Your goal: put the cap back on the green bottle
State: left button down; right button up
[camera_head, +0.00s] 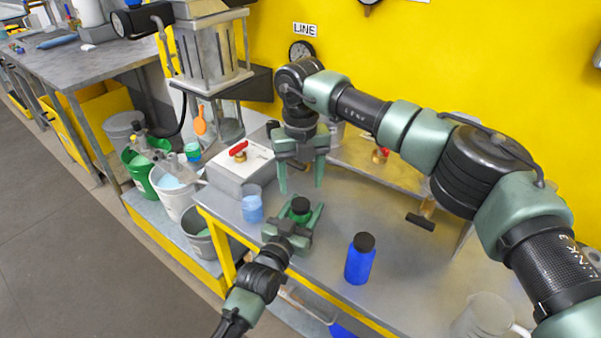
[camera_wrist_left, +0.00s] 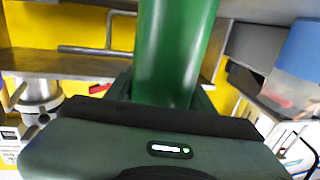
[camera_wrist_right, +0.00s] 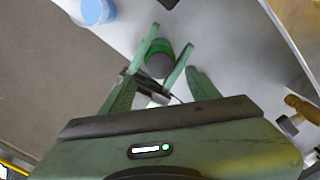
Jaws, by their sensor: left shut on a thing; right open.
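The green bottle (camera_wrist_left: 175,50) stands upright between the fingers of my left gripper (camera_head: 300,214), which is shut on its body. Its dark round top (camera_head: 301,204) looks like a black cap sitting on the bottle; I cannot tell whether it is tight. The bottle also shows in the right wrist view (camera_wrist_right: 160,60), top towards the camera. My right gripper (camera_head: 301,186) is open and empty, pointing down above and a little behind the bottle, with fingers apart from it.
A blue bottle (camera_head: 360,259) with a black cap stands to the right on the grey bench (camera_head: 320,270). A blue-filled beaker (camera_head: 252,205) and a white box with a red handle (camera_head: 240,165) are to the left. A clear jug (camera_head: 485,318) is at the front right.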

aim_at(301, 203)
jog(key=n, duration=0.7)
jog(key=shift+r+n, duration=0.25)
jog(key=shift+n, duration=0.15)
jog(key=n, duration=0.7)
jog(key=shift+r, duration=0.2)
jog(key=n, duration=0.7)
jog(key=shift+r, duration=0.2)
jog(key=n, duration=0.4)
jog(key=shift+r, duration=0.1)
jog(key=n, duration=0.4)
jog(key=shift+r+n, duration=0.1)
jog(key=shift+n, duration=0.3)
jog(key=shift+f, duration=4)
